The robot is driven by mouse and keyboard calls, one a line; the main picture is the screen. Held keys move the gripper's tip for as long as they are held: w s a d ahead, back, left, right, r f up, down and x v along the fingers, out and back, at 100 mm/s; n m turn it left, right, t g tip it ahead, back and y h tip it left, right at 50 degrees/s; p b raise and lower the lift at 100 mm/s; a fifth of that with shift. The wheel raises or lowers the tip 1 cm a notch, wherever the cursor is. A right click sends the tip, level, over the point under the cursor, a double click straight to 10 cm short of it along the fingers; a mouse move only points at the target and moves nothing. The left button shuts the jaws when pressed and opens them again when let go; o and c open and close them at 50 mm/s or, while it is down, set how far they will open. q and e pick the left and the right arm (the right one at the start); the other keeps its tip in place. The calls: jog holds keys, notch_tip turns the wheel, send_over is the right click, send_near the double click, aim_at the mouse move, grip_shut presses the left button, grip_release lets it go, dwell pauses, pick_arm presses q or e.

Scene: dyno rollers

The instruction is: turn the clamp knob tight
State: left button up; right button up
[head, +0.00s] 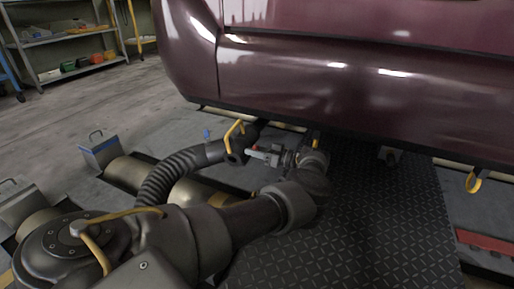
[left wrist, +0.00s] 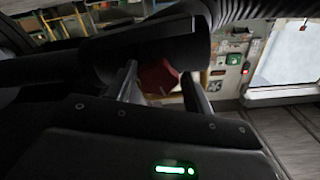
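The red clamp knob (left wrist: 158,76) shows in the left wrist view between my fingertips, under a dark tube end. In the head view only a small red spot of the knob (head: 253,147) shows, beside the clamp with a yellow handle (head: 235,135) on the end of the black ribbed hose. My left gripper (head: 264,154) reaches to the clamp from the right. In the left wrist view its fingers (left wrist: 161,82) stand apart on both sides of the knob, with a narrow gap seen on the right side; contact is hard to judge. My right gripper is not in view.
A dark red car body (head: 340,75) hangs low over the work spot. Rollers (head: 130,172) lie in the floor at left, and a black checkered plate (head: 380,220) at right. A yellow tow hook (head: 474,181) is at far right. Shelves (head: 65,45) stand behind.

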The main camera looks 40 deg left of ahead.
pick_arm(q)
jog(key=shift+o, duration=1)
jog(key=p+v, duration=0.1)
jog(key=v, duration=0.9)
jog(key=shift+d+r, duration=0.2)
jog(key=shift+d, duration=0.2)
